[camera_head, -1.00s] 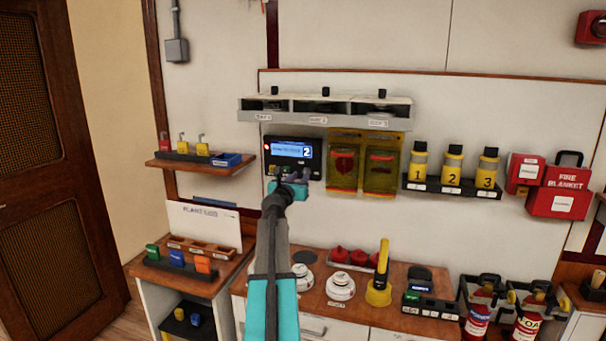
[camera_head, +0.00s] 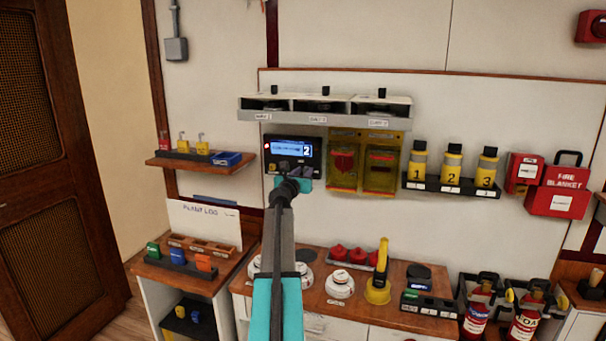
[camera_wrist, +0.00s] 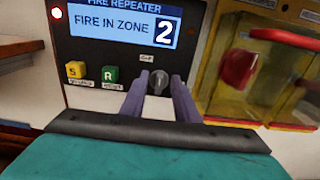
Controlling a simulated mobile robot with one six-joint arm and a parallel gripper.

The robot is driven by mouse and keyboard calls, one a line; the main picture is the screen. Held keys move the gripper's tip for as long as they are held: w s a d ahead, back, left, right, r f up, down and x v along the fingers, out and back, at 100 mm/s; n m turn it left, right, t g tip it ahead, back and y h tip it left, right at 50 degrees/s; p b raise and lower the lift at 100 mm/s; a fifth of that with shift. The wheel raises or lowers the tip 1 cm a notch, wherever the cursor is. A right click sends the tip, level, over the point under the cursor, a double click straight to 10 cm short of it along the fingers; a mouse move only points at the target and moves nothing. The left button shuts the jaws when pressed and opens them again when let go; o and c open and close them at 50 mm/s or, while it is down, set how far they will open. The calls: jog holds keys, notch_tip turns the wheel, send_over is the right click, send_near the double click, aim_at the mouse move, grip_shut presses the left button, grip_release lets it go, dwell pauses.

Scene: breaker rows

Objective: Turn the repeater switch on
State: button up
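The fire repeater (camera_head: 292,149) is a dark wall panel with a lit blue screen reading "FIRE IN ZONE 2". In the wrist view the repeater (camera_wrist: 85,50) shows a yellow S button (camera_wrist: 76,70), a green R button (camera_wrist: 109,74) and a dark rotary switch (camera_wrist: 157,82) with a small label above it. The switch looks roughly upright. My gripper (camera_wrist: 161,80) is open, its two purple fingers on either side of the switch with small gaps showing; I cannot tell how deep they reach. In the head view my gripper (camera_head: 300,178) covers the panel's lower right.
Yellow cases (camera_head: 364,162) with red items hang just right of the repeater. A shelf with three labelled compartments (camera_head: 325,109) is above it. A small wooden shelf (camera_head: 198,163) is at the left. The counter (camera_head: 328,308) below holds detectors and a yellow torch.

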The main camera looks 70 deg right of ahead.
grip_shut()
jog(key=shift+a, duration=0.1)
jog(key=shift+m, duration=0.3)
jog(key=shift+s+f+m+b, duration=0.1)
jog(key=shift+m+b, duration=1)
jog(key=shift+b, duration=0.1)
jog(key=m+b, duration=0.4)
jog(key=m, duration=0.1)
jog(key=m+b, duration=1)
jog(key=shift+s+f, duration=0.25)
jog(key=shift+s, duration=0.05)
